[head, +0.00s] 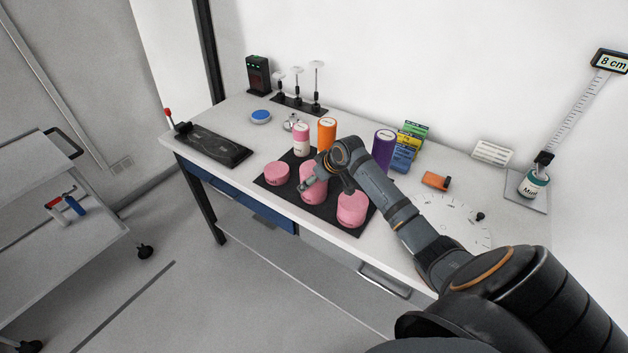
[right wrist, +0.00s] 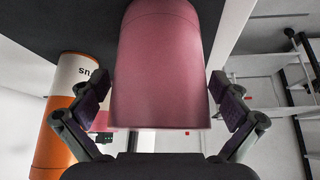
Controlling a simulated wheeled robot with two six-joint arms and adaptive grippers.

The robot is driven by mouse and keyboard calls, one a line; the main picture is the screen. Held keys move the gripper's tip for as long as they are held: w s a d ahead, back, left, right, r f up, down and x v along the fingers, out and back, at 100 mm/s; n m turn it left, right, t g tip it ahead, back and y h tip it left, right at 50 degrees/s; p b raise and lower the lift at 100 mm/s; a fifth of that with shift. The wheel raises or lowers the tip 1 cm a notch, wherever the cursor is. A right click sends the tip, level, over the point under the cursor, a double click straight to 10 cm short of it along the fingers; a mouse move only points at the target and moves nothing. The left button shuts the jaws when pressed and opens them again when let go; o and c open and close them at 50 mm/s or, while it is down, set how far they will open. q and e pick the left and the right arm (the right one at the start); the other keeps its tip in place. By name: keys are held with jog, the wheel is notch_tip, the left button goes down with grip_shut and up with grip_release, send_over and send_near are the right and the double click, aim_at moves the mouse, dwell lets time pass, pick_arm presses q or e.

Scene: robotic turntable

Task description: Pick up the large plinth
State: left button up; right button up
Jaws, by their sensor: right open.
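Three pink plinths stand on a black mat (head: 327,209) in the head view: a low one (head: 277,174) at left, a tall one (head: 312,192) in the middle and a medium-height one (head: 352,210) at right. Their labels are too small to read; the tall middle one looks largest. My right gripper (right wrist: 165,97) is open, with its fingers on either side of a pink plinth (right wrist: 160,65) in the right wrist view, with gaps visible on both sides. In the head view my right arm partly hides the tall middle plinth. My left gripper is not in view.
Pink-white (head: 301,141), orange (head: 326,133) and purple (head: 383,148) cylinders stand close behind. Coloured boxes (head: 405,152), a round dial (head: 452,222) and a jar on a stand (head: 533,183) are to the right. A dark tray (head: 213,146) lies at left.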

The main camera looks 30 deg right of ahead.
jog(key=shift+w+f, duration=0.2)
jog(key=shift+s, duration=0.15)
jog(key=shift+c, duration=1.3)
jog(key=c, duration=0.9)
jog(key=shift+c, duration=0.2)
jog(key=shift+r, duration=0.15)
